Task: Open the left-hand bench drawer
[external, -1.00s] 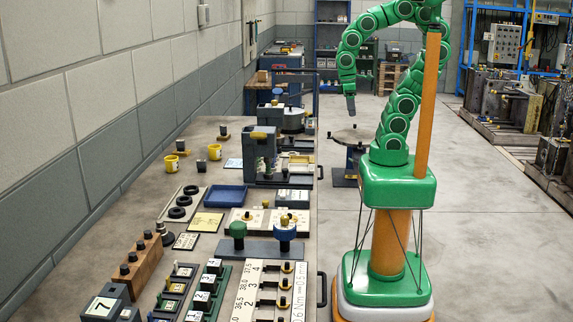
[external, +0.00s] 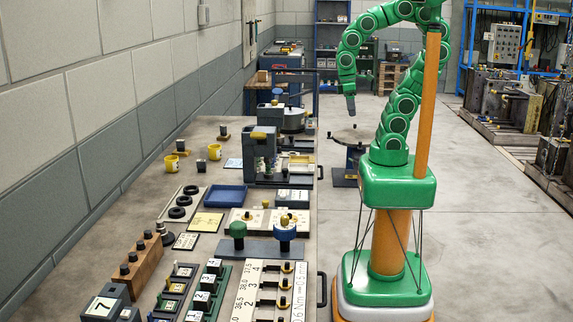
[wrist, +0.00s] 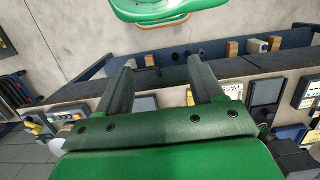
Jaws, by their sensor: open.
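Two dark bar handles stand out from the bench's right edge in the external view. The nearer handle (external: 321,289) is low in the picture and the farther handle (external: 320,172) is by the grey press. The drawer fronts behind them are hidden from this angle, so I cannot tell how far in they sit. My gripper (external: 351,108) hangs pointing down, well above and beyond both handles, apart from the bench. In the wrist view my gripper (wrist: 163,62) has its two dark fingers spread with nothing between them. I cannot make out a drawer handle there.
Open floor (external: 480,240) lies to the right.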

